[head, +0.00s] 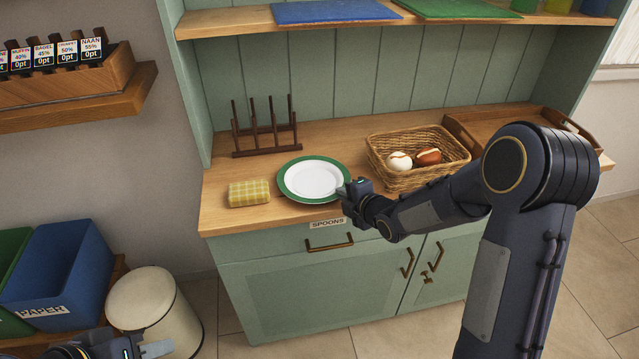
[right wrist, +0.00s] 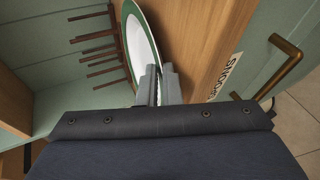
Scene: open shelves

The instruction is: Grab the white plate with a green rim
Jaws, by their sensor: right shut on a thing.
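The white plate with a green rim (head: 312,179) lies on the wooden counter in the head view, between a yellow checked cloth and a wicker basket. It also shows in the right wrist view (right wrist: 142,42), partly hidden by my fingers. My right gripper (head: 346,192) is at the plate's near right edge and is shut on the rim. In the right wrist view its fingers (right wrist: 158,80) are close together with the rim between them. My left gripper (head: 150,347) is low at the bottom left of the head view, away from the counter; its finger opening is not clear.
The folded yellow cloth (head: 249,193) is left of the plate. A dark wooden rack (head: 266,128) stands behind it. The wicker basket (head: 416,158) with rolls is to the right, beside a wooden tray (head: 500,130). A bin (head: 150,300) stands at the lower left.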

